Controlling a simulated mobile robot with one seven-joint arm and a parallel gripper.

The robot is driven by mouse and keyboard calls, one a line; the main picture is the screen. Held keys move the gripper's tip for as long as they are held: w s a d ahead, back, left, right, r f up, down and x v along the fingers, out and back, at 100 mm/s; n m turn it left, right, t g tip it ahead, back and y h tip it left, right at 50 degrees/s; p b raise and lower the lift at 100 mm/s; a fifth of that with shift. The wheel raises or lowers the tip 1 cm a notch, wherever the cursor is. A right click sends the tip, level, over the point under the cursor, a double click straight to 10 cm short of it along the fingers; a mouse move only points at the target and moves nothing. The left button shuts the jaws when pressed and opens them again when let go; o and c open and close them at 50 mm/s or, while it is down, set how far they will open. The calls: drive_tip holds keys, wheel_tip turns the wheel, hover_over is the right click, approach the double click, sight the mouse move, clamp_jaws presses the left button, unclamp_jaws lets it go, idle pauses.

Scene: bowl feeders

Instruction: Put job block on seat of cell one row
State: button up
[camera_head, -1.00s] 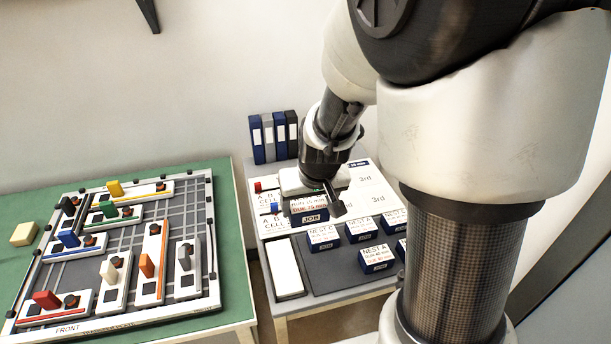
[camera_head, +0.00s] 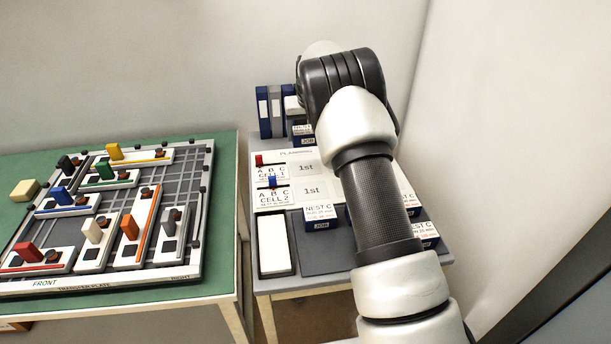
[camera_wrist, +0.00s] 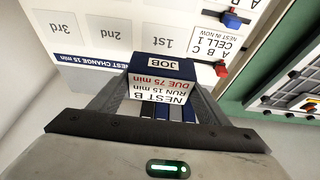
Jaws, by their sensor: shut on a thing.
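My gripper (camera_wrist: 160,95) is shut on a blue and white job block (camera_wrist: 162,80) reading NEST B, run 15 min, due 75 min. In the head view the block (camera_head: 303,132) shows at the board's far edge, and my arm hides most of the gripper. The planning board has a CELL 1 row with a red peg (camera_head: 259,160) and a 1st seat (camera_head: 306,167). The wrist view shows this row's 1st (camera_wrist: 163,43), 2nd (camera_wrist: 110,32) and 3rd (camera_wrist: 57,25) seats, bare where visible. The held block appears apart from them.
A CELL 2 row with a blue peg (camera_head: 272,182) lies nearer. Binders (camera_head: 270,110) stand at the back.

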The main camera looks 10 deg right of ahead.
drive_tip(key=shift+w+f, duration=0.8)
drive_tip(key=shift+f, duration=0.15)
wheel_tip(320, 180, down, 10)
drive_tip(key=shift+w+r+b, duration=0.1)
drive_tip(key=shift+r+b, duration=0.15)
drive_tip(key=shift+b, duration=0.05)
drive_tip(key=shift+f, duration=0.25)
drive_tip(key=o, duration=1.3)
drive_tip(key=shift+c, duration=0.2)
